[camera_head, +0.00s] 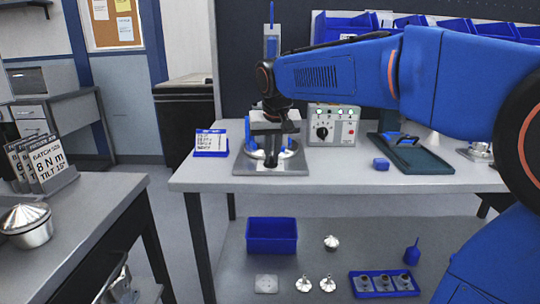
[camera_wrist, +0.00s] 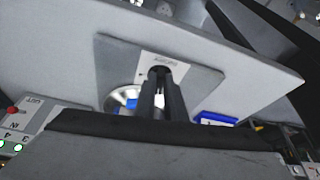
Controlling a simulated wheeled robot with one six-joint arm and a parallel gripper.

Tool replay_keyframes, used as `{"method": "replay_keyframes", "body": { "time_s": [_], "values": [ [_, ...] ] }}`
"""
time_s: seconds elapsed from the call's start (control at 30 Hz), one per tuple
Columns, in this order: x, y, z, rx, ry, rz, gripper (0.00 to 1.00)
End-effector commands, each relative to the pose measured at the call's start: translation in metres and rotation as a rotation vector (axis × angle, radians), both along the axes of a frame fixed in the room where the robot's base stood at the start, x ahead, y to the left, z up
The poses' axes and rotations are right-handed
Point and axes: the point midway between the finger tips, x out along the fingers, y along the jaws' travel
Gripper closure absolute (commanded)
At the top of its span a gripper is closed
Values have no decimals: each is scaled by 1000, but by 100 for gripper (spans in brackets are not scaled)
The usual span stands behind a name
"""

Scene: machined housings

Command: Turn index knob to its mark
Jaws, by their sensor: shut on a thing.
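The index knob (camera_wrist: 160,71) is a small dark knob at a white label plate on the grey base plate of a fixture (camera_head: 243,168). My gripper (camera_head: 271,156) points down at the front of this fixture in the head view, and its fingers hide most of the knob there. In the wrist view my gripper (camera_wrist: 161,86) has its two dark fingers closed on the knob. The label (camera_wrist: 172,61) is too small to read, and I cannot tell the knob's angle or its mark. A round silver part with blue pieces (camera_wrist: 125,99) sits beside the fingers.
A blue sign (camera_head: 211,143) stands left of the fixture. A control box (camera_head: 333,126) with a black dial is behind right. The bench's (camera_head: 330,178) front strip is clear.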

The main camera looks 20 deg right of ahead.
Motion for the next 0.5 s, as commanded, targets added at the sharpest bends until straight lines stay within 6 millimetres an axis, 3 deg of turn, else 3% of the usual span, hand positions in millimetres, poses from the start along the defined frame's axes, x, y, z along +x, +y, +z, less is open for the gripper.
{"method": "replay_keyframes", "body": {
  "time_s": [0.5],
  "values": [
    [0, -4, 0, 0, -1, 204, 100]
  ]
}}
